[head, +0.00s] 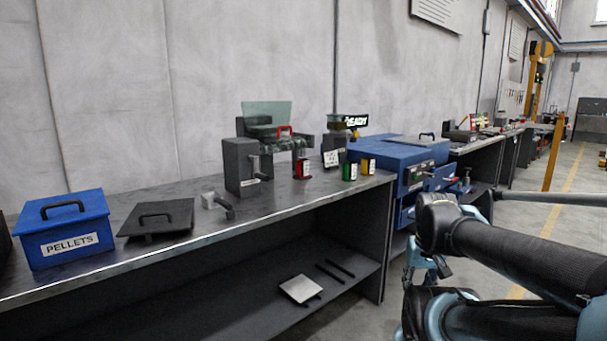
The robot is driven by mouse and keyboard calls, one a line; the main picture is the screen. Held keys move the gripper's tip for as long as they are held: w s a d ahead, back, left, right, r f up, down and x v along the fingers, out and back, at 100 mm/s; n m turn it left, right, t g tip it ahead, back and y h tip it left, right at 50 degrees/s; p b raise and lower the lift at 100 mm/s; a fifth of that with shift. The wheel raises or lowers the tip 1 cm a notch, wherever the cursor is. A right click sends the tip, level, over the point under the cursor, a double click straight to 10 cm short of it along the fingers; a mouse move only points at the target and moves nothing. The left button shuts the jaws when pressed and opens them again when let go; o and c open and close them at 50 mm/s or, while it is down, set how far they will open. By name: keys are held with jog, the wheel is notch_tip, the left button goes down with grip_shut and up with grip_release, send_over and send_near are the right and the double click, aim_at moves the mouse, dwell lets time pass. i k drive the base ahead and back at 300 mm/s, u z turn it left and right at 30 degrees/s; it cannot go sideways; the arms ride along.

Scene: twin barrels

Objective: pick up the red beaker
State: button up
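The red beaker (302,168) is small with a pale label. It stands upright on the dark workbench (180,225), right of a grey box-shaped device and in front of a machine with a clear hopper. My arm reaches in from the right of the head view, over the floor. What looks like my gripper (420,264) is a light-blue part below the arm's black joint, right of the bench end and well apart from the beaker. It is small and partly hidden by my arm, so I cannot tell whether its fingers are open.
A blue chest (390,153) adjoins the bench's right end. A blue PELLETS box (65,230), a black lid (156,218) and a grey handled tool (217,203) lie left.

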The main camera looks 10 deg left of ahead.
aim_at(302, 164)
jog(key=i, duration=0.85)
